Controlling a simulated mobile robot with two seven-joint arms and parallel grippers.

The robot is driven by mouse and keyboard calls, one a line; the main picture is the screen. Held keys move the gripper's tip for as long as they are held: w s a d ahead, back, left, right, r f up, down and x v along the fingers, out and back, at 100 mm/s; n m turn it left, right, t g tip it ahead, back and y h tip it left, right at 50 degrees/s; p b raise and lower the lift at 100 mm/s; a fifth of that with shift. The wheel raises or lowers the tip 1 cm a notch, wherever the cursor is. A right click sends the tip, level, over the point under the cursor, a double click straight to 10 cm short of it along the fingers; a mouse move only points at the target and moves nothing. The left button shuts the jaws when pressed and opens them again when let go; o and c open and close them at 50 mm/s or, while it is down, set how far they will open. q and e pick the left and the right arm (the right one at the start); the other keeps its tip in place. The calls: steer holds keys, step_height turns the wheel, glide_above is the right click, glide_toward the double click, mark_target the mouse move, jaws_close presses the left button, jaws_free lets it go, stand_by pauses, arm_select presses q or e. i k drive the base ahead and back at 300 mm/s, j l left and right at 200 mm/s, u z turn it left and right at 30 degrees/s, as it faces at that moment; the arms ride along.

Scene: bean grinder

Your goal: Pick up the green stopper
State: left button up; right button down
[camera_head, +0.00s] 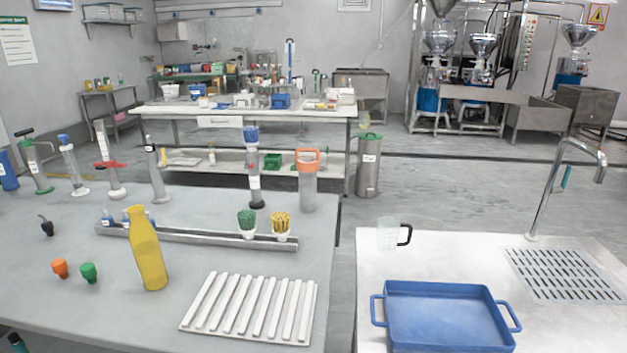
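The green stopper (89,272) is small and sits on the grey table at the left, in the head view. It is just right of a similar orange stopper (60,268) and left of a yellow bottle (150,252). Nothing covers it.
A small black piece (47,228) lies behind the stoppers. A long metal rack (200,236), a white ribbed tray (250,308) and several tall cylinders stand on the same table. A blue tray (445,315) is on the right counter. The table's front left is clear.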

mark_target(88, 270)
steer(key=u, duration=1.35)
steer(key=i+j+z, duration=0.2)
steer(key=j, duration=0.2)
steer(key=i+j+z, duration=0.2)
steer(key=j, duration=0.15)
steer(key=j+z, duration=0.2)
steer(key=j, duration=0.2)
